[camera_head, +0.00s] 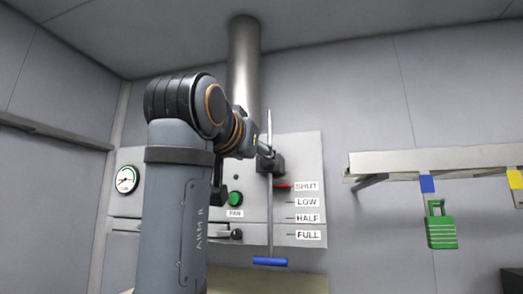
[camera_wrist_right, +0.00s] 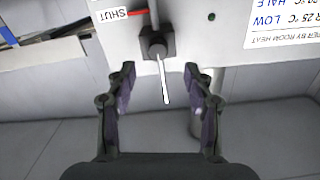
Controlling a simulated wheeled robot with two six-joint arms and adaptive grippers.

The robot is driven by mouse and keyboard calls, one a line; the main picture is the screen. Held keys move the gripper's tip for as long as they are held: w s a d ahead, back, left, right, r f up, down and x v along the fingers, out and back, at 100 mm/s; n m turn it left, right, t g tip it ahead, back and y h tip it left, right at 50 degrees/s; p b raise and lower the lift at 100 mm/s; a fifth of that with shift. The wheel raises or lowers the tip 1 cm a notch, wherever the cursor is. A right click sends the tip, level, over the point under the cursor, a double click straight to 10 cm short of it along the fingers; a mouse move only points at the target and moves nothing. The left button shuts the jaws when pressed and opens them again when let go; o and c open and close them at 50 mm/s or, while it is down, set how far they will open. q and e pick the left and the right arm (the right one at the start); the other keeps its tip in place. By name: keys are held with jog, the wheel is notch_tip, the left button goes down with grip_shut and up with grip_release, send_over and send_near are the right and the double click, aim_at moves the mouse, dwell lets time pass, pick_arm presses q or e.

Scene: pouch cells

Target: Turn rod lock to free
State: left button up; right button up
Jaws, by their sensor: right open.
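The rod lock is a dark block (camera_head: 270,163) on the grey panel, clasped around a thin upright rod (camera_head: 270,215) with a blue handle (camera_head: 270,261) at its bottom. A red pointer (camera_head: 283,186) stands at the SHUT label. My right gripper (camera_wrist_right: 160,72) is open in the right wrist view. Its fingers are on both sides of a pale bar (camera_wrist_right: 164,82) that extends from the lock block (camera_wrist_right: 157,42), with gaps to each side. I cannot tell whether this bar is the lock's lever or the rod's upper end. My left gripper is out of view.
A green FAN button (camera_head: 235,199) and a round gauge (camera_head: 127,179) are on the panel (camera_head: 310,150). A wide metal duct (camera_head: 243,75) rises behind my right arm. A shelf (camera_head: 430,157) with a green padlock (camera_head: 441,229) below it is at right.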

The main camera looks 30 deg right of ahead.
aim_at(265, 162)
jog(key=p+x, duration=0.2)
jog(key=x, duration=0.5)
jog(key=shift+s+d+p, duration=0.15)
jog(key=shift+p, duration=0.15)
jog(key=shift+s, duration=0.1)
jog(key=shift+s, duration=0.1)
jog(key=shift+c, duration=0.9)
grip_shut()
